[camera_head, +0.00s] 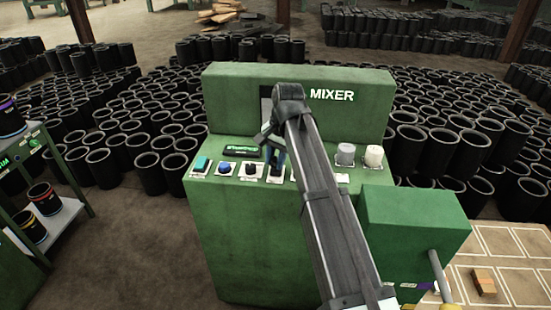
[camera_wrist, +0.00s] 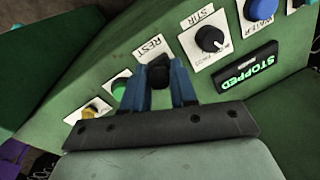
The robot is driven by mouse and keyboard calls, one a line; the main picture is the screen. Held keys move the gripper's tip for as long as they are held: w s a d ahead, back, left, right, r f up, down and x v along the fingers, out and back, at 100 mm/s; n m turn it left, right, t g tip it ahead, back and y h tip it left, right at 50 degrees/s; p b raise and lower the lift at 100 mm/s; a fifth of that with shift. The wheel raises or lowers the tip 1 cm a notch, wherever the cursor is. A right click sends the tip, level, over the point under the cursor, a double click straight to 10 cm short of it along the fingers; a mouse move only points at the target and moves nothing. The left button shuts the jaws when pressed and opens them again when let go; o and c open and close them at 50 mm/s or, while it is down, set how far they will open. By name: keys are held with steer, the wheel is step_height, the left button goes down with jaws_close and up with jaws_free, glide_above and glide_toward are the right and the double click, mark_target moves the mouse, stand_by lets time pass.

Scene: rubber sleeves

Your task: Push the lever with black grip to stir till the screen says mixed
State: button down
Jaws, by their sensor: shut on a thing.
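The green mixer (camera_head: 245,235) stands in the middle of the head view. My gripper (camera_head: 274,152) is at its sloped control panel, with the arm crossing in front. In the wrist view the blue fingers of my gripper (camera_wrist: 160,92) are shut on the black grip of the lever (camera_wrist: 157,70), beside a label reading REST. The fingers and palm hide the lower part of the lever. The small screen (camera_wrist: 250,72) reads STOPPED in green letters; it also shows left of my gripper in the head view (camera_head: 243,149).
A black knob (camera_wrist: 209,38) on a white plate sits close beside the lever, by a label reading STIR. A blue button (camera_head: 225,168) and a teal button (camera_head: 202,163) are farther left. Green (camera_wrist: 119,89) and yellow (camera_wrist: 90,109) controls lie on the other side. Black sleeves surround the mixer.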

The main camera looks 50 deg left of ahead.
steer(key=shift+w+a+r+g+h, duration=0.2)
steer(key=shift+w+a+g+h, duration=0.3)
steer(key=shift+a, duration=0.05)
steer(key=shift+w+a+r+g+h, duration=0.1)
steer(key=shift+w+a+g+h, duration=0.15)
steer(key=shift+g+h, duration=0.35)
steer(key=shift+d, duration=0.1)
steer(key=c, duration=1)
jaws_free()
steer(key=shift+o, duration=0.2)
steer(key=v, duration=0.5)
steer(key=w+a, duration=0.1)
steer(key=w, duration=1)
steer(key=shift+w+a, duration=0.2)
steer(key=shift+w, duration=0.2)
